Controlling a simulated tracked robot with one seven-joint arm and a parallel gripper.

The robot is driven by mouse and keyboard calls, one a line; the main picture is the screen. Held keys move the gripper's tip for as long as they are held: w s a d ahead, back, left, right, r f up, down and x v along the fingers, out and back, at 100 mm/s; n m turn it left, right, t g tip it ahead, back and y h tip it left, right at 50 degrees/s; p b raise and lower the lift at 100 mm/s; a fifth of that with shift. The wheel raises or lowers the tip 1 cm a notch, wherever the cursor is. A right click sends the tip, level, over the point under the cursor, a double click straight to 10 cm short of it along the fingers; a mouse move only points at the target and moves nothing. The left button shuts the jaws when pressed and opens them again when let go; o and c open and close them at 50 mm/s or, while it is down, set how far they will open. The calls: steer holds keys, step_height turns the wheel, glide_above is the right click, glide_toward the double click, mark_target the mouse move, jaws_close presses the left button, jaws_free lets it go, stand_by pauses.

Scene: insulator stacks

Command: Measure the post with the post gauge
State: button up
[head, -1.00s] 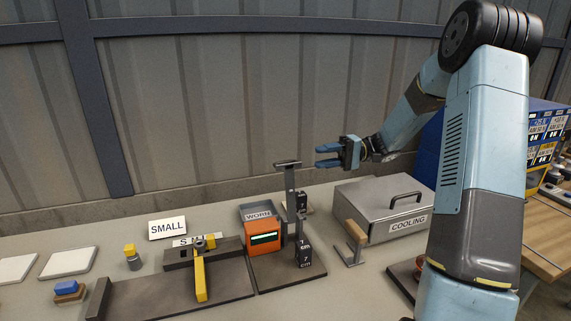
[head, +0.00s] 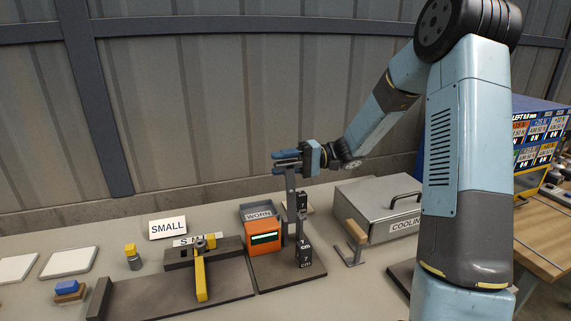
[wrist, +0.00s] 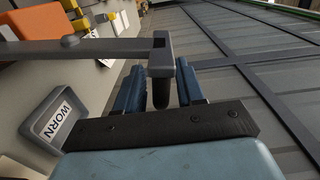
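The post gauge seems to be the orange unit (head: 264,237) with a green display, together with a tall grey upright (head: 290,195) beside it on a dark base. Dark blocks marked "7 cm" (head: 304,253) stand by the upright; I cannot tell which part is the post. My gripper (head: 284,160) is level with the top of the upright, its fingers pointing left. In the wrist view, a dark round peg (wrist: 160,88) under the end of a grey bar (wrist: 90,48) lies between my open fingers (wrist: 160,92), with gaps visible.
A grey "WORN" tray (head: 257,212) is behind the orange unit. A "COOLING" box (head: 375,212) and a wooden-handled tool (head: 354,238) are to the right. A yellow-armed fixture (head: 200,270) and "SMALL" sign (head: 167,228) are to the left.

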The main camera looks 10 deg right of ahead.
steer(key=shift+a, duration=0.35)
steer(key=shift+s, duration=0.1)
jaws_close()
steer(key=shift+f, duration=0.1)
